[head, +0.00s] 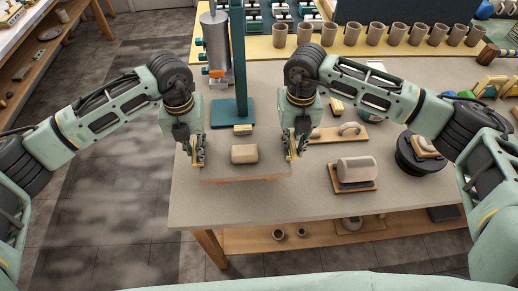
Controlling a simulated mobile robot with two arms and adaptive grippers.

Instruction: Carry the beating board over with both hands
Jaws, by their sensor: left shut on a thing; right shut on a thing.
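The beating board (225,174) is a flat greyish board at the near left part of the table, with a beige clay block (244,154) resting on it. My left gripper (198,163) is shut on the board's left end. My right gripper (293,158) is shut on its right end. The board looks level; whether it is clear of the tabletop or touching it is hard to tell. The fingertips are partly hidden by the gripper bodies.
A clay cylinder on a wooden board (356,186) lies to the right, near a dark turntable (408,160). A tool on a wooden board (338,135) lies behind. A green press stand (232,112) stands behind left. Cups (375,36) line the back.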

